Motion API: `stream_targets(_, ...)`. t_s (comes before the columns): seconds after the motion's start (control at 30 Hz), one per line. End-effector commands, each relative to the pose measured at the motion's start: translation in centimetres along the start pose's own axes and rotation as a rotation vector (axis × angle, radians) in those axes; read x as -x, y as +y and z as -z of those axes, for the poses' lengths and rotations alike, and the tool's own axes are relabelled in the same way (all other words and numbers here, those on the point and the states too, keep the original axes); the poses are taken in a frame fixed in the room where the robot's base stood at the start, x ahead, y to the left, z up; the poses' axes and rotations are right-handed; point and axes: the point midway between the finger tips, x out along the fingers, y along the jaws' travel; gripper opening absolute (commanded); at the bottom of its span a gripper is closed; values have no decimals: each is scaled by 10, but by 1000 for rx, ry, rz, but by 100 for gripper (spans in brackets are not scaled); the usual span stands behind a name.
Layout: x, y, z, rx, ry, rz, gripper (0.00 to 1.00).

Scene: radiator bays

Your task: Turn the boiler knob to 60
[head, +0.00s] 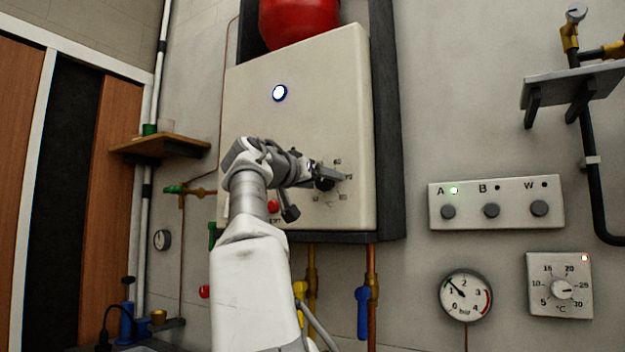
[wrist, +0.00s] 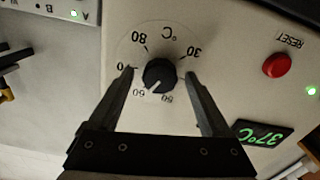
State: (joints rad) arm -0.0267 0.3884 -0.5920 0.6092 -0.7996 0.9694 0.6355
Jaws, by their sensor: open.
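The boiler knob (wrist: 158,75) is a round black dial on the cream boiler front (head: 300,110). In the wrist view its white pointer mark aims down and left, toward a label that looks like 60. Marks 80 and 30 show above it; another label is partly hidden by the left finger, and the remaining lower label is hard to read. My gripper (wrist: 160,76) is open, with its fingertips on either side of the knob; whether they touch it I cannot tell. In the head view my gripper (head: 328,176) is at the boiler's lower right, largely covering the dial.
A red reset button (wrist: 277,65) and a green display (wrist: 263,132) reading 37°C lie beside the knob. Right of the boiler are a switch panel (head: 470,192), a pressure gauge (head: 466,296) and a thermostat (head: 545,270). Pipes with a blue valve handle (head: 363,310) hang below.

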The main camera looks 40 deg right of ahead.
Motion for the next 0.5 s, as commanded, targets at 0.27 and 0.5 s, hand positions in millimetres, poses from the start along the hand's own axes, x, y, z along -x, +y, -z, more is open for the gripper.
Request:
stream_targets(0.27, 32, -1, -3, -2, 1, 5, 82)
stream_targets(0.5, 78, -2, -3, -1, 1, 6, 82)
